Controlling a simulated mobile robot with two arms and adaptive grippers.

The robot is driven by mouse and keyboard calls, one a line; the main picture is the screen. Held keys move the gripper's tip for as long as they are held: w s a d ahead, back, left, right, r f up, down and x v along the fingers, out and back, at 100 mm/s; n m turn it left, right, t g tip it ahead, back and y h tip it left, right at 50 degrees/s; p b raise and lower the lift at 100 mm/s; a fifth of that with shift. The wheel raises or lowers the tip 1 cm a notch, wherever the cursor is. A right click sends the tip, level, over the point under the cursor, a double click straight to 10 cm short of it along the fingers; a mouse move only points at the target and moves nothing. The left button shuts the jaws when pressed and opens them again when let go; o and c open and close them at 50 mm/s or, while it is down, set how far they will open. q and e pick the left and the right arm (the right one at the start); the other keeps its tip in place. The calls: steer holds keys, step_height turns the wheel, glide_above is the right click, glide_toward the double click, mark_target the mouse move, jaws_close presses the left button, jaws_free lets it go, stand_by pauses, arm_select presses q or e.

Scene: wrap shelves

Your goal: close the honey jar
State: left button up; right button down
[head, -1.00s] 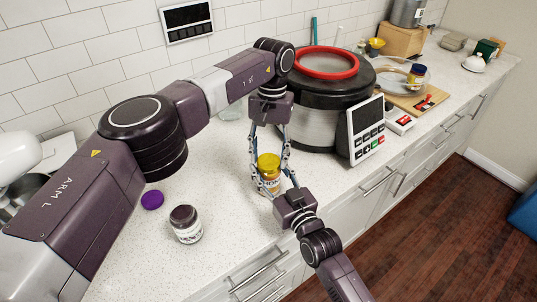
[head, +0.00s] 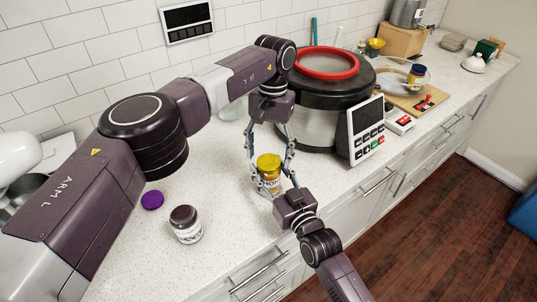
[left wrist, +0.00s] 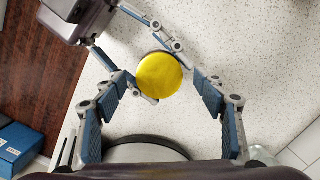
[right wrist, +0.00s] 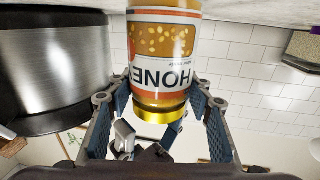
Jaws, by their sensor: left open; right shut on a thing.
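The honey jar (head: 270,180) stands upright on the counter, with a yellow lid (head: 268,161) on its top. The lid shows from above in the left wrist view (left wrist: 159,75), and the HONEY label (right wrist: 163,65) shows upside down in the right wrist view. My right gripper (head: 275,184) is shut on the jar's body from the front. My left gripper (head: 269,153) points down over the jar, its fingers open on either side of the lid and apart from it. The lid hides the jar's mouth, so I cannot tell how tightly it sits.
A dark-lidded jar (head: 186,224) and a purple lid (head: 152,200) are on the counter to the left. A large steel cooker (head: 318,128) with a control panel (head: 365,128) stands close behind on the right. The counter's front edge is near the jar.

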arm_select(q)
steer(key=shift+r, duration=2)
steer(key=shift+c, duration=0.2)
